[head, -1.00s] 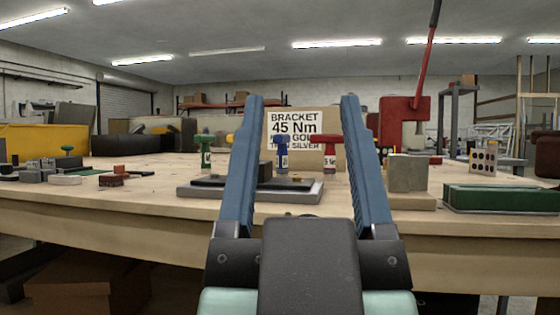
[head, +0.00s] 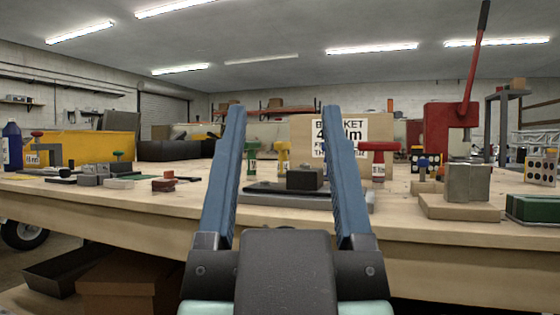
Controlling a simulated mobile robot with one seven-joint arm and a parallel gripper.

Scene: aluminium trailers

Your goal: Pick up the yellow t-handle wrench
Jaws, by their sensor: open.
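The yellow t-handle wrench (head: 283,157) stands upright on the workbench, seen between the fingers of my gripper (head: 283,108). Its foot is partly hidden behind a dark block on a grey plate. My gripper is open and empty, its fingers pointing forward over the bench. The wrench appears beyond the fingers, apart from them. A green t-handle wrench (head: 252,155) stands just left of it, close to the left finger in the picture. A red t-handle wrench (head: 378,158) stands to the right, outside the right finger.
The grey plate (head: 350,203) with the dark block (head: 304,178) lies in front of the wrenches. A sign board (head: 303,140) stands behind. A metal block (head: 467,182), red press (head: 450,130) and green case (head: 533,208) are at right. Small parts lie at left.

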